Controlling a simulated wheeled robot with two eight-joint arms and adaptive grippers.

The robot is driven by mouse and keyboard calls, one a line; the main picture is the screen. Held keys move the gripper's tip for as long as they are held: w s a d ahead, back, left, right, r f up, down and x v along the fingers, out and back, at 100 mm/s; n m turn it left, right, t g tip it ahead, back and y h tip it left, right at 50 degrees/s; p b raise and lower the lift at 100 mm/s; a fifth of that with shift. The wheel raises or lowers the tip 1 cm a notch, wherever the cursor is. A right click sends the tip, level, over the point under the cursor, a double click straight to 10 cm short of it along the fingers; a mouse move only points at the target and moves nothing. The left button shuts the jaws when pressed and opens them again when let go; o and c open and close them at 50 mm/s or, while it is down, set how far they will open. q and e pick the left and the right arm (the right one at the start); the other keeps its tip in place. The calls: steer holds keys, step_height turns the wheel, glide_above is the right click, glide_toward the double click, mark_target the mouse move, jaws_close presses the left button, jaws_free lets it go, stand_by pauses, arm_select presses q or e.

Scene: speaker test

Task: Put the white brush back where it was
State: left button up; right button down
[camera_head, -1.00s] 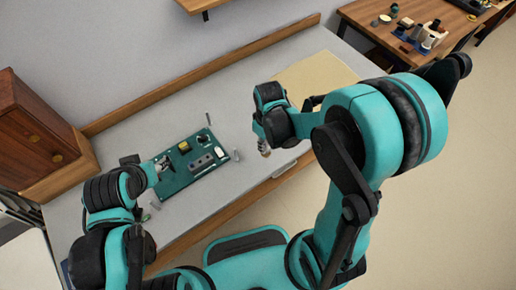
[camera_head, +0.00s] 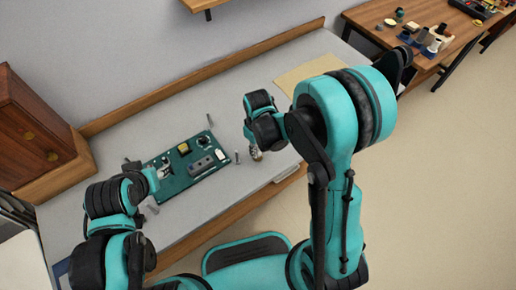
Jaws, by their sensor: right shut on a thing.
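My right gripper (camera_head: 257,151) is over the grey table, just right of the green board (camera_head: 203,174). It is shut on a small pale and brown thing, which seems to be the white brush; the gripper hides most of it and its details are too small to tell. My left gripper (camera_head: 160,168) is at the left end of the board. Its fingers are too small to show whether they are open or shut.
The green board carries a yellow part (camera_head: 184,148) and a grey block (camera_head: 201,165). A small upright thing (camera_head: 238,157) stands between the board and my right gripper. A tan mat (camera_head: 308,75) lies at the back right. A wooden cabinet (camera_head: 30,130) stands at the left.

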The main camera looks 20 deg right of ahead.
steer(key=c, duration=1.3)
jaws_free()
steer(key=shift+f, duration=0.1)
steer(key=shift+r, duration=0.25)
step_height(320, 180, up, 11)
steer(key=p, duration=0.4)
steer(key=shift+f+p, duration=0.1)
steer(key=shift+p, duration=0.25)
steer(key=s+d+r+m+t, duration=0.4)
steer(key=s+r+t, duration=0.3)
steer(key=s+r, duration=0.3)
steer(key=shift+d+r+m, duration=0.35)
steer(key=shift+r+m, duration=0.55)
steer(key=shift+r, duration=0.05)
